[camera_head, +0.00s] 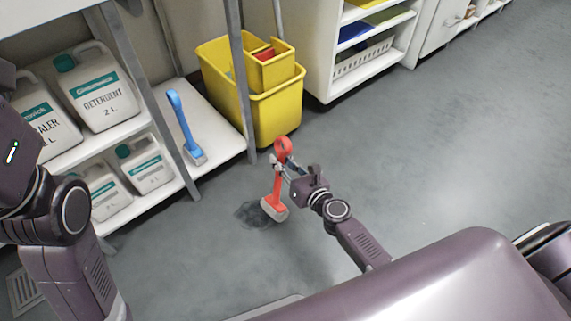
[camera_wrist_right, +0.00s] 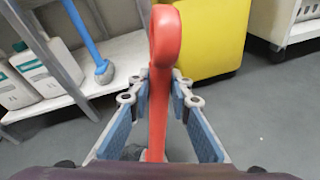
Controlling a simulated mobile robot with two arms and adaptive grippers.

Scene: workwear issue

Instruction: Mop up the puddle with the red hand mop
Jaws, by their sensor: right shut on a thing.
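The red hand mop (camera_head: 278,188) is upright with its grey head low, at the right edge of the dark puddle (camera_head: 254,215) on the floor. I cannot tell whether the head touches the floor. My right gripper (camera_head: 281,172) is shut on the red handle.
A blue hand mop (camera_head: 182,122) stands on the low shelf (camera_head: 215,135) at the left, near several white jugs (camera_head: 106,90). A yellow mop bucket (camera_head: 275,115) stands behind the red mop. A white shelf unit (camera_head: 319,50) is at the back. The floor at right is clear.

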